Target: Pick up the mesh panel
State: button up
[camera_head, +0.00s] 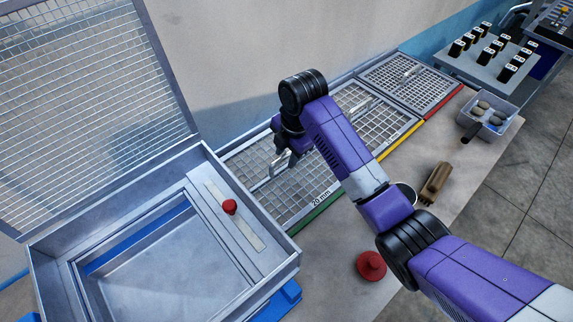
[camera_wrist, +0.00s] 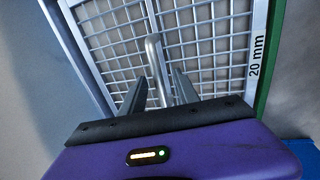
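A mesh panel marked "20 mm" (camera_head: 300,205), with a green front edge and a coarse square grid, lies on the bench in the head view. The panel (camera_wrist: 205,45) also fills the upper part of the wrist view. A metal bar handle (camera_wrist: 154,55) stands up from it. My gripper (camera_wrist: 160,90) is open, with one finger on each side of the handle and visible gaps between. In the head view my gripper (camera_head: 282,148) is low over the panel's handle area. The handle's lower end is partly hidden by the gripper body.
A yellow-edged panel (camera_head: 392,120) and a red-edged panel (camera_head: 440,82) lie to the right. A metal box (camera_head: 285,262) with a red knob (camera_head: 229,206) and raised mesh lid (camera_head: 90,90) stands left. A red knobbed object (camera_head: 371,265) and brush (camera_head: 436,182) lie in front.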

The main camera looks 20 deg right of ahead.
dwell(0.3)
grip_shut()
dwell(1.3)
